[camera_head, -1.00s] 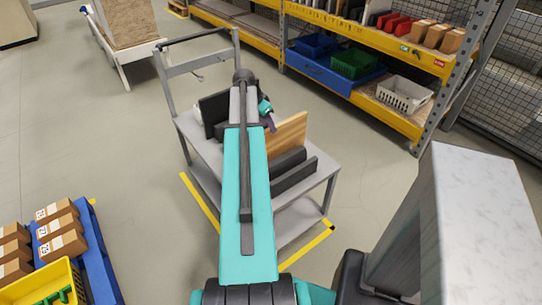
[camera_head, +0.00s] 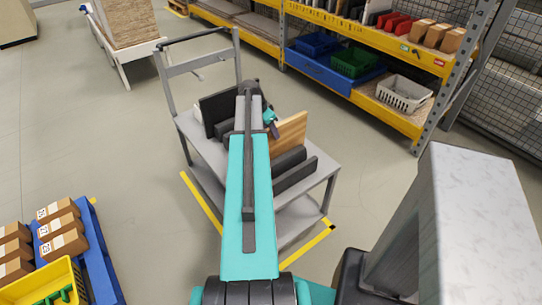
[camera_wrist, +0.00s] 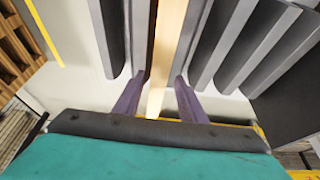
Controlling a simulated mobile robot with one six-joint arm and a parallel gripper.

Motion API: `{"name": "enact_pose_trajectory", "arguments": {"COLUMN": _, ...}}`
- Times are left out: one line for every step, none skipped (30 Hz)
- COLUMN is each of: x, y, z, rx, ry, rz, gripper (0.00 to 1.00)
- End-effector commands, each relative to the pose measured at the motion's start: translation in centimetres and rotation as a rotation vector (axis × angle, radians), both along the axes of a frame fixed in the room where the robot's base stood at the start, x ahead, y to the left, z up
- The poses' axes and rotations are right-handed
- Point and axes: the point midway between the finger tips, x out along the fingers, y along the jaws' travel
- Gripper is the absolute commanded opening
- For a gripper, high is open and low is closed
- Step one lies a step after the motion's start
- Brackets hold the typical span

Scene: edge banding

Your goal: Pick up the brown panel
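The brown panel (camera_head: 290,133) is a light wood board standing on edge in the grey cart (camera_head: 322,165), between dark panels. In the head view, my gripper (camera_head: 272,128) is at the panel's left end, partly hidden by my arm. In the wrist view, the panel's pale narrow edge (camera_wrist: 167,45) runs between the two purple fingers of my gripper (camera_wrist: 163,78). The fingers are apart, one on each side of the panel, with a narrow gap seen near it. Their lower contact is hard to see.
Dark panels (camera_head: 296,175) stand close on the right of the brown one, and another dark panel (camera_head: 214,108) stands to the left. A yellow shelf rack (camera_head: 375,45) stands behind right.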

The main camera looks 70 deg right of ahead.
Motion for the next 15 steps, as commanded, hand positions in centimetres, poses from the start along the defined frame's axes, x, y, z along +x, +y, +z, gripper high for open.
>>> {"name": "enact_pose_trajectory", "arguments": {"x": -0.1, "y": -0.1, "z": -0.2, "rx": 0.000, "ry": 0.001, "rz": 0.000, "gripper": 0.38}}
{"name": "enact_pose_trajectory", "arguments": {"x": -0.2, "y": -0.1, "z": -0.4, "rx": 0.000, "ry": 0.001, "rz": 0.000, "gripper": 0.38}}
{"name": "enact_pose_trajectory", "arguments": {"x": -0.3, "y": -0.2, "z": -0.6, "rx": 0.000, "ry": 0.000, "rz": -0.001, "gripper": 0.38}}
{"name": "enact_pose_trajectory", "arguments": {"x": -0.3, "y": -0.3, "z": -0.8, "rx": 0.001, "ry": 0.000, "rz": -0.001, "gripper": 0.38}}
{"name": "enact_pose_trajectory", "arguments": {"x": -0.4, "y": -0.4, "z": -1.0, "rx": 0.002, "ry": 0.001, "rz": -0.002, "gripper": 0.38}}
{"name": "enact_pose_trajectory", "arguments": {"x": -0.5, "y": -0.5, "z": -1.3, "rx": 0.002, "ry": 0.001, "rz": -0.002, "gripper": 0.38}}
{"name": "enact_pose_trajectory", "arguments": {"x": -0.6, "y": -0.5, "z": -1.6, "rx": 0.002, "ry": 0.001, "rz": -0.002, "gripper": 0.38}}
{"name": "enact_pose_trajectory", "arguments": {"x": -0.7, "y": -0.6, "z": -1.9, "rx": 0.002, "ry": 0.001, "rz": -0.002, "gripper": 0.38}}
{"name": "enact_pose_trajectory", "arguments": {"x": -0.8, "y": -0.7, "z": -2.2, "rx": 0.002, "ry": 0.001, "rz": -0.002, "gripper": 0.38}}
{"name": "enact_pose_trajectory", "arguments": {"x": -0.9, "y": -0.8, "z": -2.5, "rx": 0.002, "ry": 0.001, "rz": -0.002, "gripper": 0.38}}
{"name": "enact_pose_trajectory", "arguments": {"x": -0.9, "y": -0.9, "z": -2.8, "rx": 0.002, "ry": 0.001, "rz": -0.002, "gripper": 0.38}}
{"name": "enact_pose_trajectory", "arguments": {"x": -1.0, "y": -1.1, "z": -3.2, "rx": 0.002, "ry": 0.001, "rz": -0.002, "gripper": 0.38}}
{"name": "enact_pose_trajectory", "arguments": {"x": -1.0, "y": -1.2, "z": -3.4, "rx": 0.002, "ry": 0.001, "rz": -0.002, "gripper": 0.38}}
{"name": "enact_pose_trajectory", "arguments": {"x": -1.1, "y": -1.2, "z": -3.7, "rx": 0.000, "ry": 0.001, "rz": 0.000, "gripper": 0.38}}
{"name": "enact_pose_trajectory", "arguments": {"x": -1.1, "y": -1.3, "z": -3.9, "rx": 0.000, "ry": 0.001, "rz": 0.000, "gripper": 0.38}}
